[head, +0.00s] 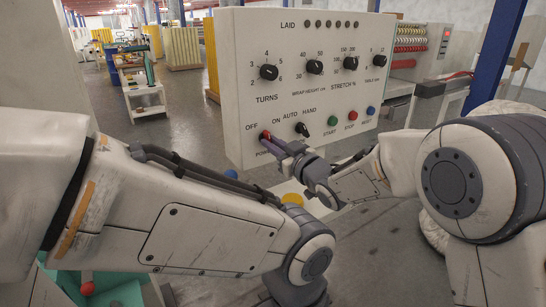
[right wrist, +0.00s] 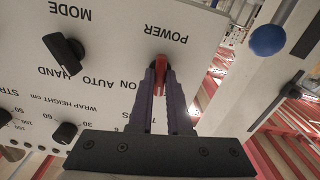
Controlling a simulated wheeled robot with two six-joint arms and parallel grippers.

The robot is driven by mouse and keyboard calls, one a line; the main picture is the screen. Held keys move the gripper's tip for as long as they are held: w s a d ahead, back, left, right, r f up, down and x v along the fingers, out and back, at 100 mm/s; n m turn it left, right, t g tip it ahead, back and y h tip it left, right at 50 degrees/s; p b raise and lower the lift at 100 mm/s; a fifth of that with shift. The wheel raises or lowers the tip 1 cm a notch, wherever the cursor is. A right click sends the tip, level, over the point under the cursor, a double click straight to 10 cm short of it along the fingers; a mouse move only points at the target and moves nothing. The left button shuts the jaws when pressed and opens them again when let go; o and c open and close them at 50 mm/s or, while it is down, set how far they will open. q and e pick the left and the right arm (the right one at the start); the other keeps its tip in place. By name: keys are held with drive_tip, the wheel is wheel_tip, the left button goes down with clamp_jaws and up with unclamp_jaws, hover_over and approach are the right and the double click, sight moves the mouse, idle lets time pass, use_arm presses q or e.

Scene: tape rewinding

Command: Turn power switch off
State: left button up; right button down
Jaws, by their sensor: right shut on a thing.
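The red power switch (head: 266,134) is at the lower left of the white control panel (head: 235,60), by the OFF and ON labels. It also shows in the right wrist view (right wrist: 160,64), upside down below the POWER label. My right gripper (head: 274,141) reaches the panel from the right and is shut on the switch, with one dark finger on each side in the right wrist view (right wrist: 160,72). The fingers hide the OFF label there. Which label the switch points to is not clear. My left arm crosses the lower left; its gripper is out of view.
The black mode knob (head: 302,129) is right of the switch, followed by green (head: 333,120), red (head: 352,115) and blue (head: 371,110) buttons. Several black dials are above. A blue ball-ended part (right wrist: 268,40) is beside the panel in the right wrist view.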

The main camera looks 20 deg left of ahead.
drive_tip(key=shift+f+n+b, duration=0.1)
drive_tip(key=shift+n+b, duration=3.4)
drive_tip(key=shift+n, duration=0.1)
drive_tip(key=c, duration=0.9)
unclamp_jaws()
drive_tip(key=shift+o, duration=0.2)
drive_tip(key=v, duration=1)
drive_tip(key=shift+s+b, duration=0.25)
drive_tip(key=shift+b, duration=0.2)
drive_tip(key=shift+d, duration=0.15)
